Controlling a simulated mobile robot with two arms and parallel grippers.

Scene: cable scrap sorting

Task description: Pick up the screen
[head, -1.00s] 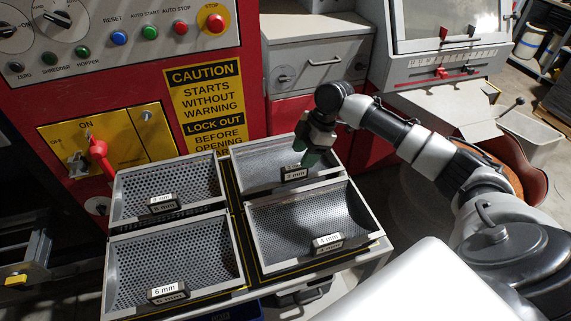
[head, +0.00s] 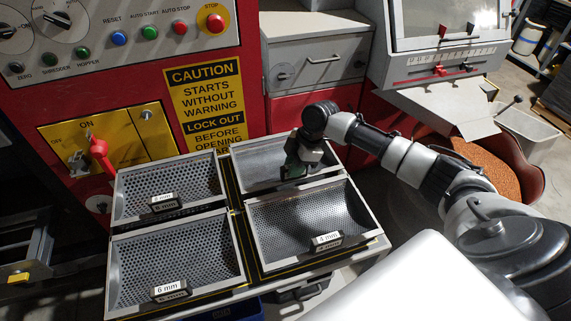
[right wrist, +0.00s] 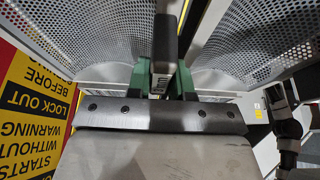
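Four perforated curved screens lie in a two-by-two rack. The back right screen (head: 250,165) has fine holes. My right gripper (head: 294,168) is at its front edge in the head view and hides its label. In the right wrist view, the green fingers (right wrist: 166,82) stand on either side of that screen's dark label handle (right wrist: 165,38). Whether they press on it cannot be told. The others are the back left screen (head: 160,182), the front left screen (head: 172,262) and the front right screen (head: 305,217). My left gripper is not in view.
A red machine panel with buttons and a caution sign (head: 205,105) stands behind the rack. A grey drawer cabinet (head: 320,62) is behind my right arm. A brown-filled round container (head: 490,165) stands at the right.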

